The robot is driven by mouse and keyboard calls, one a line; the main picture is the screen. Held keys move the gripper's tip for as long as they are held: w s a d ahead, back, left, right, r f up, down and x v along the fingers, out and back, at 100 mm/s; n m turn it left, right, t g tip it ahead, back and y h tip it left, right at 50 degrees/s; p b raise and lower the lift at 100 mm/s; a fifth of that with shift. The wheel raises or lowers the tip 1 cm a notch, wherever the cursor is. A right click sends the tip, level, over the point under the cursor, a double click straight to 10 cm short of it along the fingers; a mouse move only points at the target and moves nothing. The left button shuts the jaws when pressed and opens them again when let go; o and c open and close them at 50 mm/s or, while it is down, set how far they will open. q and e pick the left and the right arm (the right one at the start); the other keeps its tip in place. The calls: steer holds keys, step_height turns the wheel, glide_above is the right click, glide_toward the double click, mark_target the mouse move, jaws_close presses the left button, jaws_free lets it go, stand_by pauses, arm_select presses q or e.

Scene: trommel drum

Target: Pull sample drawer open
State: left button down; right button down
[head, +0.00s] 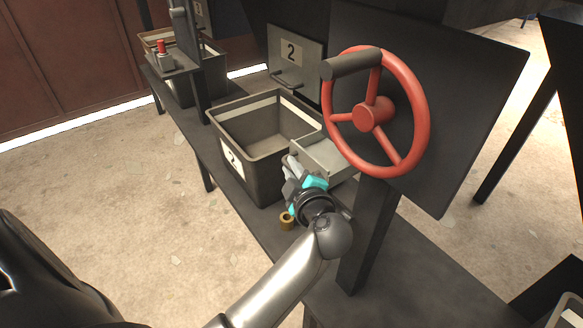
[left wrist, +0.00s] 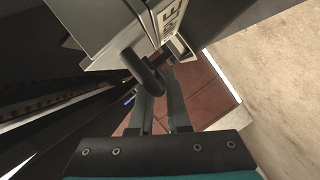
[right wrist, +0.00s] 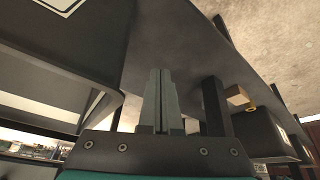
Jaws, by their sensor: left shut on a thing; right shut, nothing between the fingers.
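The sample drawer (head: 328,158) is a light grey box beside the dark bin, behind the red wheel. It stands partly out, with some of its inside showing. In the left wrist view its front (left wrist: 100,22) carries a label whose end reads "PLE", and a dark bar handle (left wrist: 146,74) sticks out from it. My left gripper (head: 291,168) is at the drawer's front, its fingers (left wrist: 160,98) shut on the handle. My right gripper (right wrist: 160,95) shows only in the right wrist view, shut and empty near dark bench parts.
A dark bin (head: 245,150) labelled 2 stands left of the drawer on the bench (head: 430,270). A red handwheel (head: 424,110) on a dark panel overhangs at right. A red button box (head: 163,58) stands farther back.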

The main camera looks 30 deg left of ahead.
arm_select(q)
steer(key=shift+s, duration=0.1)
stand_by(0.7)
